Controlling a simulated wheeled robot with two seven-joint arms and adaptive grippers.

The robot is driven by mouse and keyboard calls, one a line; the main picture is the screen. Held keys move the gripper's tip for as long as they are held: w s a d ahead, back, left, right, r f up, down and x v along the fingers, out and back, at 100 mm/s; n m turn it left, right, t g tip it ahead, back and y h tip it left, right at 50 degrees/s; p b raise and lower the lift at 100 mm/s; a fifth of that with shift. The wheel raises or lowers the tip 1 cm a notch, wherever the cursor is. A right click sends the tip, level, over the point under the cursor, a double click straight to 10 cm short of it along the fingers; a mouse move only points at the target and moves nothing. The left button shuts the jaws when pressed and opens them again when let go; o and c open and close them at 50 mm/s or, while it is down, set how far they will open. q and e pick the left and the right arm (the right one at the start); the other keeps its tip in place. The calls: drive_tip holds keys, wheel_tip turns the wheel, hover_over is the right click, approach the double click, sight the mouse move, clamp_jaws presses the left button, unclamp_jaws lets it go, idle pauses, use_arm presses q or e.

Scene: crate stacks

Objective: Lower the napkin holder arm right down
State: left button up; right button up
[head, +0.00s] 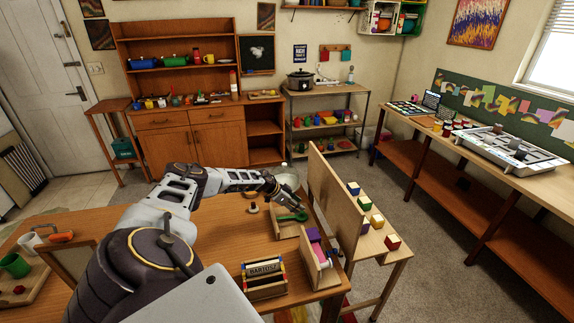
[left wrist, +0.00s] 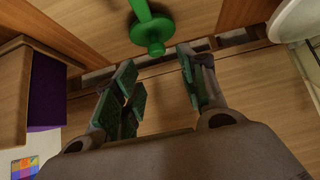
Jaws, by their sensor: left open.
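A green arm with a round disc-like end (head: 291,216) shows in the head view over a light wooden holder (head: 285,232) on the table. I take it for the napkin holder arm. In the left wrist view the green arm (left wrist: 150,32) comes down from the top edge, its round end just beyond my fingertips and roughly between them. My left gripper (head: 280,200) is open and empty, close beside the green arm; in the left wrist view its two green-padded fingers (left wrist: 158,85) stand apart. I cannot tell whether it touches the arm. My right gripper is not in view.
A wooden holder with purple and pink contents (head: 317,262) stands nearer, right of a box lettered BARTOSZ (head: 264,284). A white bowl (head: 287,179) sits behind my gripper. An upright wooden panel (head: 330,205) borders the right side, with coloured blocks beyond it.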

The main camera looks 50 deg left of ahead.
use_arm(q)
drive_tip(key=v, duration=0.6)
drive_tip(key=shift+r, duration=0.4)
drive_tip(key=shift+s, duration=0.15)
idle(0.5)
